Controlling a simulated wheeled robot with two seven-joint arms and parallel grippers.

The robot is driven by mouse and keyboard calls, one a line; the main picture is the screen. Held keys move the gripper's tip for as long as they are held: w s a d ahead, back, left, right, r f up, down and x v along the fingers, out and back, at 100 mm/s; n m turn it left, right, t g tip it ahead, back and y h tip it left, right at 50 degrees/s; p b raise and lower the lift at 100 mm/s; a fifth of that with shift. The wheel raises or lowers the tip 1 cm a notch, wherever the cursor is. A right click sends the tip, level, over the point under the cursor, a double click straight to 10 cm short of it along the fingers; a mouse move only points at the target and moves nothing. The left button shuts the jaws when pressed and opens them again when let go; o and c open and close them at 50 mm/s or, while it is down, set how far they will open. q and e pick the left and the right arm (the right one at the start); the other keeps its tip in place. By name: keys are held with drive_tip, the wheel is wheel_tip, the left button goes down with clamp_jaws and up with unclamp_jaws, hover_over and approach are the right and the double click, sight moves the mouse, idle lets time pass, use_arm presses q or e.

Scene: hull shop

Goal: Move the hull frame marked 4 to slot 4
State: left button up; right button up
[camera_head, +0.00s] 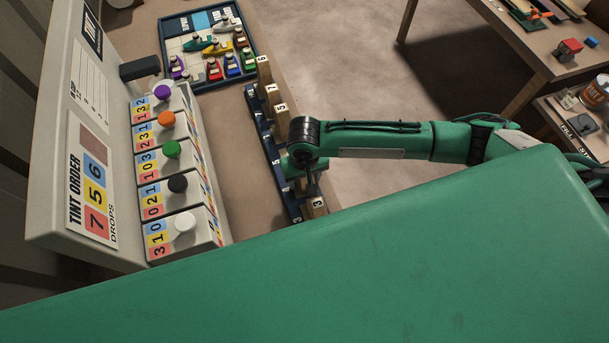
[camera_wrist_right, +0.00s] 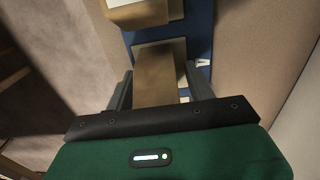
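The numbered rack (camera_head: 293,207) is a long blue strip with wooden hull frames standing along it. A frame marked 3 (camera_head: 317,205) stands at its near end. My right gripper (camera_head: 309,186) points down over the rack just beyond it. In the right wrist view, a brown frame (camera_wrist_right: 158,72) lies between the fingers of my right gripper (camera_wrist_right: 160,85), very close to both. Its number is hidden, and I cannot tell whether the fingers press on it. A slot label (camera_wrist_right: 203,62), seemingly 4, is beside it on the rack. My left gripper is not in view.
Frames marked 5 (camera_head: 281,110), 7 (camera_head: 271,92) and 6 (camera_head: 263,70) stand farther along. A tint machine (camera_head: 82,140) with coloured knobs is at left. A tray of small boats (camera_head: 214,75) lies at the back. Open floor (camera_head: 345,70) is right of the bench.

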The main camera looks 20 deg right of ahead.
wheel_tip(320, 180, up, 12)
drive_tip(key=shift+r+b, duration=0.15)
drive_tip(key=shift+b, duration=0.85)
idle(0.4)
